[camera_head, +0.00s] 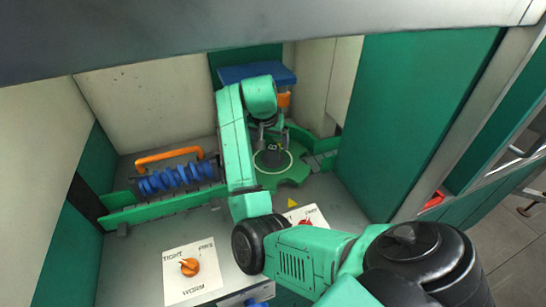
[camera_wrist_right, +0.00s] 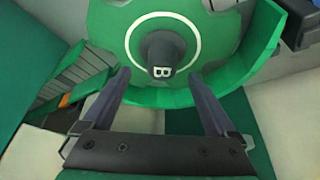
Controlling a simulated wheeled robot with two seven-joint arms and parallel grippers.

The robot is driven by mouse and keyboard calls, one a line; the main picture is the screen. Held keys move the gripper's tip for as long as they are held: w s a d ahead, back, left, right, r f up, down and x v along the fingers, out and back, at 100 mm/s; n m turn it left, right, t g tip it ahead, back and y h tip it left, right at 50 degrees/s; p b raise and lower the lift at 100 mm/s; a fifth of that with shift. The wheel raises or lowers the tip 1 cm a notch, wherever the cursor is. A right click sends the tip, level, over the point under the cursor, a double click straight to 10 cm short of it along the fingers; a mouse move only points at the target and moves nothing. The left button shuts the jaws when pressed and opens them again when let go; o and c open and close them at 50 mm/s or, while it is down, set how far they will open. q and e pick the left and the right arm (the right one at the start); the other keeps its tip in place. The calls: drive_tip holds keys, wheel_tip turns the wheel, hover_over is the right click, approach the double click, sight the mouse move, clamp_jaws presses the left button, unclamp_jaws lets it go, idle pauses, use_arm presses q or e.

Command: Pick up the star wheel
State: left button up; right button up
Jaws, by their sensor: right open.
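The star wheel (camera_head: 292,173) is a green notched disc with a pale ring and a dark central hub, lying in the machine bay in the head view. It fills the upper part of the right wrist view (camera_wrist_right: 205,40), where its dark hub (camera_wrist_right: 163,52) carries a white "B". My right gripper (camera_head: 270,138) is above the wheel. In the wrist view its two fingers (camera_wrist_right: 163,82) are apart on either side of the hub, with nothing clamped between them. My arm hides part of the wheel in the head view. My left gripper is not in view.
A blue worm screw (camera_head: 175,179) with an orange handle (camera_head: 168,155) lies along a green rail at left. A blue block (camera_head: 257,73) stands behind the gripper. A white panel with an orange knob (camera_head: 189,267) is in front. A large green panel (camera_head: 415,115) closes the right side.

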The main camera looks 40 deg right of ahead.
sight(272, 147)
drive_tip(key=p+x, duration=0.1)
drive_tip(key=x, duration=0.1)
drive_tip(key=p+x, duration=0.1)
drive_tip(key=x, duration=0.1)
drive_tip(key=p+x, duration=0.1)
drive_tip(key=x, duration=0.1)
drive_tip(key=shift+w+d+r, duration=0.1)
drive_tip(key=shift+w+d, duration=0.05)
drive_tip(key=shift+w, duration=0.25)
drive_tip(key=shift+s, duration=0.15)
drive_tip(key=shift+c, duration=0.9)
clamp_jaws()
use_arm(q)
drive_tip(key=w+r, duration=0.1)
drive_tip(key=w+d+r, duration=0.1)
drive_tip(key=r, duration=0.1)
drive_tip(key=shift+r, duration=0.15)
use_arm(e)
drive_tip(key=shift+d, duration=0.1)
